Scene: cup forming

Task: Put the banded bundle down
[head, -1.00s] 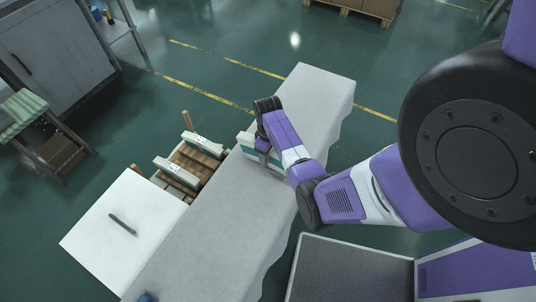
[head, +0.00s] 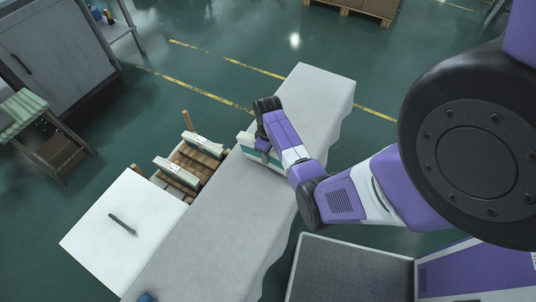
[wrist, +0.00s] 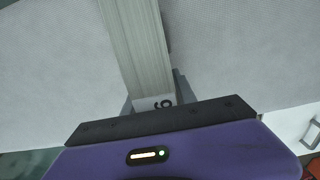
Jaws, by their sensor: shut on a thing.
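The banded bundle is a pale, layered block with a green side; in the head view its end (head: 245,139) shows at the left of my gripper. In the wrist view the bundle (wrist: 137,45) runs up from my gripper, with a white label marked with a digit near the jaws. My gripper (head: 262,150) is shut on the bundle over the grey cloth-covered table (head: 215,225). In the wrist view the jaws (wrist: 153,103) sit at either side of the bundle. I cannot tell whether its underside touches the table.
A wooden rack (head: 187,166) with two similar pale bundles stands left of the table. A white board (head: 95,235) with a dark pen-like tool (head: 122,223) is at lower left. The table is bare at both ends, apart from a small blue thing (head: 147,297) at the front edge.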

